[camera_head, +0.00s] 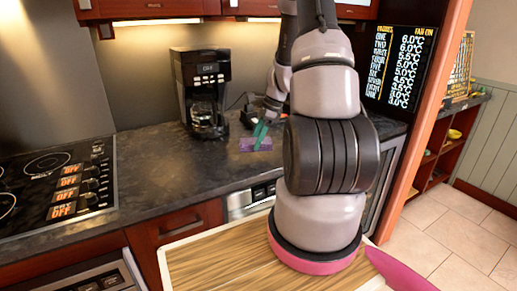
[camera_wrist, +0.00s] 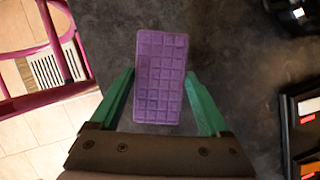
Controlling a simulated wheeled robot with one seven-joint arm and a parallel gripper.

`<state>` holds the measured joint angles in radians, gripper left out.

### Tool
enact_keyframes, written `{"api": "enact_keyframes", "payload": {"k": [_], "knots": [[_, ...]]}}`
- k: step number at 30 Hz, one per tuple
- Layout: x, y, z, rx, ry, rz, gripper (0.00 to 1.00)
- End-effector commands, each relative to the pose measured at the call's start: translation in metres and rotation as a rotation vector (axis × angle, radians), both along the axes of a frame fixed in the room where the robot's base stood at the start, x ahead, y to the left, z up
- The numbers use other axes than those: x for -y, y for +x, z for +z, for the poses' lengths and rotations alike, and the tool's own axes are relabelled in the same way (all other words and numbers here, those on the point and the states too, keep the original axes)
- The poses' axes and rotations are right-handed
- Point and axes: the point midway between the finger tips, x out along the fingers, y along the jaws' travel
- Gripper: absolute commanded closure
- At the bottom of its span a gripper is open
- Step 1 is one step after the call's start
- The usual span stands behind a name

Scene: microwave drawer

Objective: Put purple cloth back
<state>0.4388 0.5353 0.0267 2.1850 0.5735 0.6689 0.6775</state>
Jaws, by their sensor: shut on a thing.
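The purple cloth (camera_head: 247,146) is a flat rectangle with a grid pattern, at the dark counter in front of the coffee maker. In the wrist view the cloth (camera_wrist: 161,95) lies lengthwise between my two green fingers. My gripper (camera_head: 261,132) comes down over it from above, and its fingers (camera_wrist: 161,74) touch the cloth's two long sides. It is shut on the cloth. Whether the cloth rests on the counter or is just above it, I cannot tell.
A black coffee maker (camera_head: 202,92) stands behind and left of the cloth. A cooktop (camera_head: 55,185) with lit displays is at the left. Dark counter (camera_head: 150,170) between them is clear. A wooden board-like surface (camera_head: 215,265) is in the foreground. Cabinets (camera_head: 150,8) hang above.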

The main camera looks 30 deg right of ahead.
Motion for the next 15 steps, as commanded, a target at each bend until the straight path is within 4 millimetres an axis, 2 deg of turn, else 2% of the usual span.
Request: {"api": "enact_keyframes", "payload": {"k": [9,15], "knots": [[0.000,0.000,-0.037,-0.001,0.000,-0.003,0.91],[0.000,0.000,-0.037,0.001,0.000,-0.001,0.91]]}}
